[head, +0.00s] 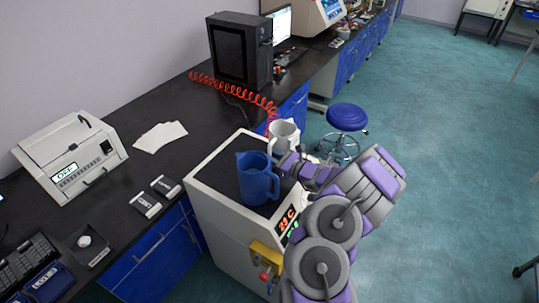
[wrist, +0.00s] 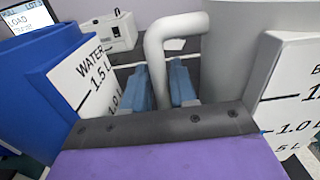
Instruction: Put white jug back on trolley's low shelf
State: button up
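The white jug (head: 284,135) is upright at the far right corner of the cabinet's dark top; whether it touches the top is hidden. Its grey-white handle also shows in the wrist view (wrist: 165,50), with the jug's body and measuring label at right. My gripper (head: 291,161) is at the handle; in the wrist view its blue-grey fingers (wrist: 166,88) lie close on both sides of the handle and appear shut on it. A blue jug (head: 257,181) stands upright on the same top, nearer and to the left. I cannot make out the trolley or its low shelf.
The blue jug also shows close at left in the wrist view (wrist: 60,75). The white cabinet (head: 216,218) stands beside the dark bench (head: 140,195). A blue stool (head: 346,117) stands beyond it. The floor (head: 440,130) at right is mostly clear.

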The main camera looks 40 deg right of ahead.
jog(key=o, duration=0.3)
jog(key=shift+a, duration=0.45)
jog(key=shift+o, duration=0.2)
jog(key=shift+d, duration=0.1)
jog(key=shift+s+d, duration=0.15)
jog(key=p+v, duration=0.2)
jog(key=v, duration=0.9)
jog(key=shift+s+d, duration=0.2)
jog(key=shift+s, duration=0.1)
jog(key=shift+s, duration=0.1)
